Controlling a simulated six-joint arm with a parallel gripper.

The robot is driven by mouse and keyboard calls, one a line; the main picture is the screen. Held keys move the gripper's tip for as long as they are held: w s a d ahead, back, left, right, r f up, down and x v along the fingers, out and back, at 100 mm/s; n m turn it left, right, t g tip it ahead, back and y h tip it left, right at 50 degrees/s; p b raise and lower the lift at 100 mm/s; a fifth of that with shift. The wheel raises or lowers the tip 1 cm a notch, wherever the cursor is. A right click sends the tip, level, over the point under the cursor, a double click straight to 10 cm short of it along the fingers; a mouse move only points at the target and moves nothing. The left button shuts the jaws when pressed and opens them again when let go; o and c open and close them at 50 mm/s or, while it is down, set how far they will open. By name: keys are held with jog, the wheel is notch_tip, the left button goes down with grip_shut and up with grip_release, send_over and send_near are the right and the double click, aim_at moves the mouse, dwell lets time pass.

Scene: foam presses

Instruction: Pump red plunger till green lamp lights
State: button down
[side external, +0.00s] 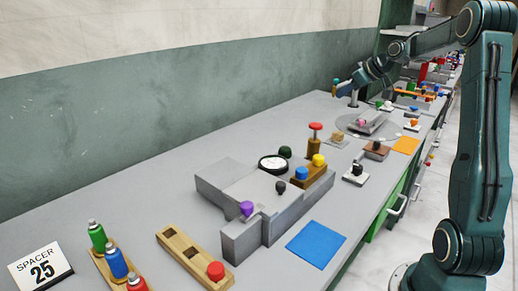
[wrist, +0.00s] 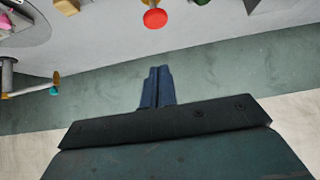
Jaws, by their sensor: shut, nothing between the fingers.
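A red plunger (side external: 315,127) with a round cap stands raised on a brown block behind the grey press. A red round cap, likely the same plunger, shows at the top of the wrist view (wrist: 155,18). A dark green dome (side external: 285,152), likely the lamp, sits beside the white gauge and looks unlit. My gripper (side external: 340,91) is beyond the plunger, up and to the right in the side view, and apart from it. In the wrist view my gripper's blue fingers (wrist: 157,70) are together and empty.
The grey press body (side external: 240,190) carries a gauge (side external: 272,163) and yellow, blue, black and purple knobs. A second red knob (side external: 215,270) sits on a wooden block in front. A blue mat (side external: 316,244) lies to the right.

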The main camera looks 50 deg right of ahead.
jog(key=shift+f, duration=0.1)
send_over(314, 124)
jog(key=s, duration=0.2)
jog(key=f, duration=0.7)
jog(key=shift+s+f, duration=0.1)
jog(key=shift+s, duration=0.1)
notch_tip(314, 124, down, 2)
jog(key=shift+s+f, duration=0.1)
jog(key=shift+f, duration=0.75)
jog(key=shift+f, duration=0.1)
jog(key=shift+s+f, duration=0.1)
jog(key=shift+f, duration=2.1)
